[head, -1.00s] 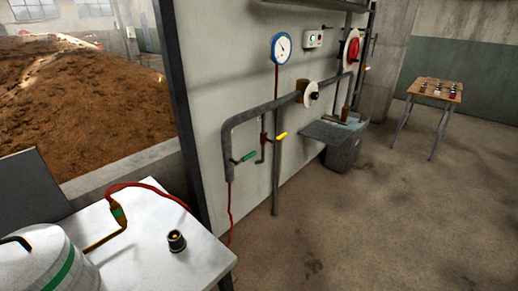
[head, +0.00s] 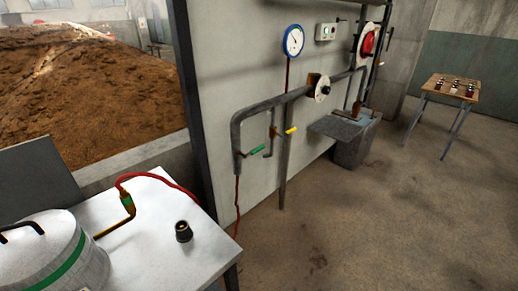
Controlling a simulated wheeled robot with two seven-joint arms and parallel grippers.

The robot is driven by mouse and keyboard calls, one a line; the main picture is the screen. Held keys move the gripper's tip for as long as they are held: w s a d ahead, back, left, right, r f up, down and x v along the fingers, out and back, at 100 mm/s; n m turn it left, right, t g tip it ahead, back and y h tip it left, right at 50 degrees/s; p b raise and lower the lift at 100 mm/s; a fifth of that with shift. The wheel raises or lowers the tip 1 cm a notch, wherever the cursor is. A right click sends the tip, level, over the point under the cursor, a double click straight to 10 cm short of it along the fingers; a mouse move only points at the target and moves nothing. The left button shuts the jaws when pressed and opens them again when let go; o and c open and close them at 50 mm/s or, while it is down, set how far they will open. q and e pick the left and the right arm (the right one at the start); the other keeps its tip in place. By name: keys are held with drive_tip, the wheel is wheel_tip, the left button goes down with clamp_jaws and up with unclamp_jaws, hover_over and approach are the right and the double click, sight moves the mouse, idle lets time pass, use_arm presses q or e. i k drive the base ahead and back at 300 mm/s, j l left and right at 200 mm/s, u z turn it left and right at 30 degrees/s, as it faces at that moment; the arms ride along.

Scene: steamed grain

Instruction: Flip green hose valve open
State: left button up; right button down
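A small valve with a green handle (head: 257,149) sits on the lower end of the grey pipe (head: 236,128) on the wall panel. The handle sticks out to the right, roughly level with a slight tilt. A red hose (head: 237,208) hangs below this pipe end. Another green-marked fitting (head: 128,203) is on a brass pipe at the white table, where a red hose (head: 158,178) joins it. Its handle position is too small to tell. Neither of my grippers shows in the head view.
The white table (head: 205,252) carries a lidded pot (head: 55,258) with a green band and a black knob (head: 183,232). A yellow-handled valve (head: 291,131) and a gauge (head: 294,41) are nearby. Open floor (head: 340,240) lies right of the table.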

sight(256, 151)
drive_tip(key=i+l, duration=0.3)
drive_tip(key=i, duration=0.15)
drive_tip(key=i+l, duration=0.3)
drive_tip(key=i, duration=0.15)
drive_tip(key=u, duration=1.55)
